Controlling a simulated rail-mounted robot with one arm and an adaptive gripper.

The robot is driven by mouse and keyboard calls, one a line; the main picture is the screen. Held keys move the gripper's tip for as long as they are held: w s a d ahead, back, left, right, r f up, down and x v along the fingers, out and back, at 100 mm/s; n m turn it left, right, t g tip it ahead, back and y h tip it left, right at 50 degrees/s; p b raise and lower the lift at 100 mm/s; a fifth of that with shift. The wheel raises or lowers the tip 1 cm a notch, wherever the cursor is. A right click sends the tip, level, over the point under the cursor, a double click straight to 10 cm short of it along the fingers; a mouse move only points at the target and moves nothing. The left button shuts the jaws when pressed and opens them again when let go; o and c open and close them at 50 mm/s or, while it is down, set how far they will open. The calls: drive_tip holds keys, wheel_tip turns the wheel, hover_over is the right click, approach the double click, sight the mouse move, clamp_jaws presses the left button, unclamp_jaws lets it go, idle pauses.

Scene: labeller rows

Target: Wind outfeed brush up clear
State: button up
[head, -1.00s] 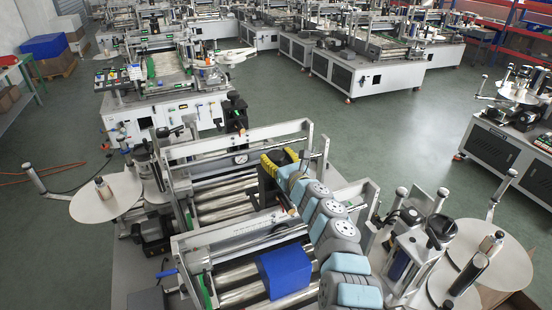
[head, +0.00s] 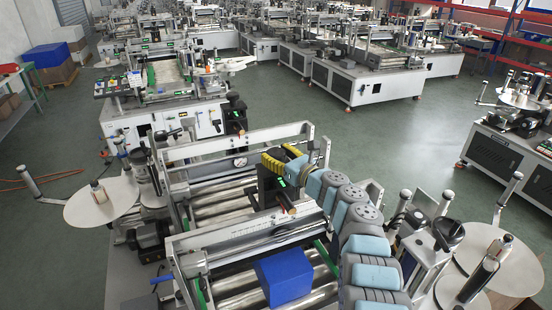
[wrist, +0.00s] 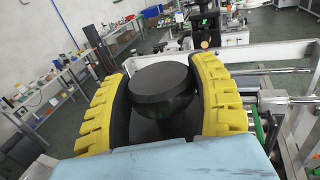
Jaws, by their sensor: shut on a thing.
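A black round knob (wrist: 160,82) sits between the yellow-padded fingers of my gripper (wrist: 163,98) in the wrist view. My gripper is shut on this knob, one finger on each side. In the head view my gripper (head: 284,158) is at the far end of my blue-and-grey arm, over the roller machine's right side. A black upright unit (head: 267,187) with a small green display stands just below it. My gripper hides most of the knob there. I cannot make out the brush itself in either view.
A blue box (head: 285,277) lies on the rollers (head: 222,207) in front. A silver crossbar (head: 235,236) spans the machine near my arm. White reel discs stand on the left (head: 102,203) and right (head: 505,265). Green floor is open beyond.

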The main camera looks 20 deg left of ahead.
drive_tip(key=shift+f+n+g+y+b, duration=0.4)
drive_tip(key=shift+n+g+b, duration=0.45)
drive_tip(key=shift+b, duration=2)
drive_tip(key=shift+r+g+b, duration=0.25)
drive_tip(key=shift+g+b, duration=0.4)
drive_tip(key=shift+b, duration=0.35)
drive_tip(key=o, duration=1.2)
drive_tip(key=shift+d+r, duration=0.1)
drive_tip(key=shift+s+d+r, duration=0.1)
drive_tip(key=shift+s+d, duration=0.05)
drive_tip(key=shift+d, duration=0.35)
drive_tip(key=shift+s+d, duration=0.2)
drive_tip(key=shift+d, duration=0.3)
drive_tip(key=shift+v, duration=4.85)
drive_tip(key=shift+f, duration=0.35)
